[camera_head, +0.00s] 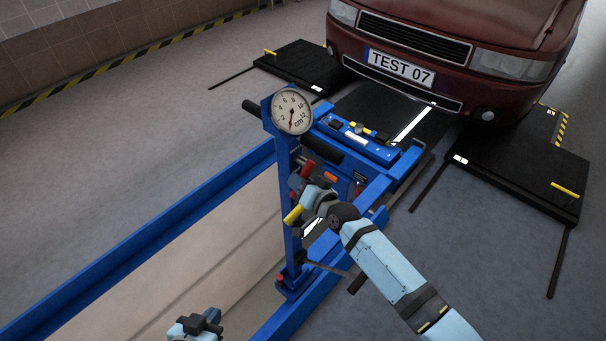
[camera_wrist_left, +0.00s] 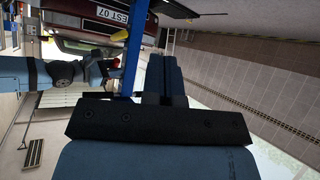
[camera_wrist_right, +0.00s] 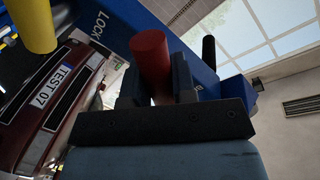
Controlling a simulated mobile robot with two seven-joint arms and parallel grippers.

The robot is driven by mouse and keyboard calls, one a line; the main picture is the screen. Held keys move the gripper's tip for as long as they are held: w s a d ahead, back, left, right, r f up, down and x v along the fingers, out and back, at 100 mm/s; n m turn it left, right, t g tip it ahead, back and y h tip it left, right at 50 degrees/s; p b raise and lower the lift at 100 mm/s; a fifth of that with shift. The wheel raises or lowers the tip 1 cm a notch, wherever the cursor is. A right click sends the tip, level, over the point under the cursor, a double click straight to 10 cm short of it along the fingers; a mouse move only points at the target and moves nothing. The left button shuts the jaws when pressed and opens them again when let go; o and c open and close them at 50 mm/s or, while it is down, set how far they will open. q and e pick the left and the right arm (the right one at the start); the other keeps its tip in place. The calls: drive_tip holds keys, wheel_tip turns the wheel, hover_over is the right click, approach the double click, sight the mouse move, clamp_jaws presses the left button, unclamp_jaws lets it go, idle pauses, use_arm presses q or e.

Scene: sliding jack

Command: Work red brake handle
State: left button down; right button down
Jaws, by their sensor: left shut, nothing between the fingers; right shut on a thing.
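The red brake handle (camera_head: 307,168) is on the blue jack's upright post, below the round gauge (camera_head: 291,111). In the right wrist view the red handle (camera_wrist_right: 150,55) stands between the fingers of my right gripper (camera_wrist_right: 157,88), which is shut on it. In the head view my right gripper (camera_head: 299,184) is partly hidden at the post. My left gripper (camera_head: 213,320) is at the bottom edge of the head view, away from the handle. In the left wrist view its fingers (camera_wrist_left: 165,80) are together and empty.
A yellow handle (camera_head: 293,214) is just below the red one, close to my right gripper. The blue jack frame (camera_head: 150,233) borders an open pit. A dark red car (camera_head: 450,40) stands behind, with black plates (camera_head: 525,180) beside the pit. Grey floor at left is clear.

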drive_tip(key=shift+s+a+r+m+g+p, duration=0.15)
drive_tip(key=shift+r+m+p, duration=0.1)
drive_tip(key=shift+m, duration=0.2)
drive_tip(key=shift+s+a+r+m+g+p, duration=0.15)
drive_tip(key=shift+r+m+p, duration=0.1)
drive_tip(key=shift+m, duration=0.2)
drive_tip(key=shift+s+r+m+p, duration=0.1)
drive_tip(key=shift+r+m+p, duration=0.15)
drive_tip(key=shift+m+p, duration=0.35)
drive_tip(key=m, duration=0.1)
drive_tip(key=r+m+g+p, duration=0.1)
drive_tip(key=shift+s+a+m+y, duration=0.2)
drive_tip(key=shift+m+y, duration=0.1)
drive_tip(key=shift+y, duration=0.1)
drive_tip(key=shift+r+m, duration=0.15)
drive_tip(key=shift+m, duration=0.15)
drive_tip(key=shift+a+g, duration=0.1)
drive_tip(key=shift+g, duration=0.2)
drive_tip(key=shift+r+m, duration=0.1)
drive_tip(key=shift+m, duration=0.2)
drive_tip(key=c, duration=0.9)
unclamp_jaws()
drive_tip(key=shift+c, duration=0.2)
drive_tip(key=shift+p, duration=0.3)
